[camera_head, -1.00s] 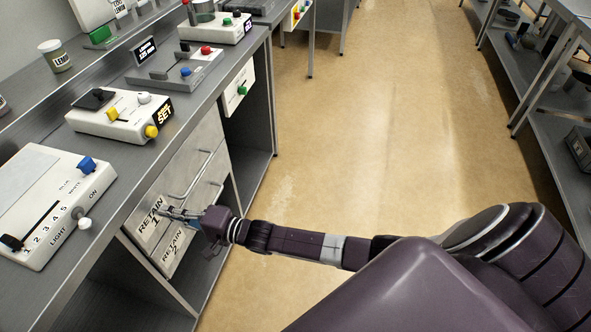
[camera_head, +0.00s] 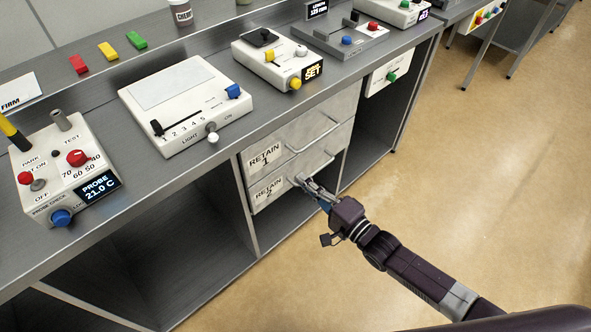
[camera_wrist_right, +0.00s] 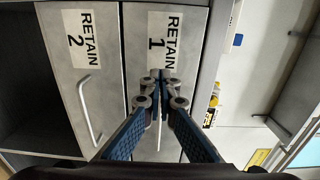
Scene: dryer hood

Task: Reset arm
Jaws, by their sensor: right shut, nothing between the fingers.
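My right gripper (camera_head: 312,187) is in front of two grey drawers under the bench. The upper drawer (camera_head: 330,122) is marked RETAIN 1 and the lower drawer (camera_head: 322,155) RETAIN 2; both look closed. In the right wrist view the gripper (camera_wrist_right: 160,76) points at the drawer fronts, its fingertips together with nothing between them, beside the RETAIN 1 label (camera_wrist_right: 163,40). The RETAIN 2 handle (camera_wrist_right: 90,110) is left of the fingers. Whether the fingertips touch a drawer front I cannot tell. My left gripper is not in view.
Control boxes stand on the bench, among them a probe box (camera_head: 62,165) and a light box (camera_head: 180,105). Open bays (camera_head: 170,250) lie left of the drawers. The floor (camera_head: 490,170) to the right is clear.

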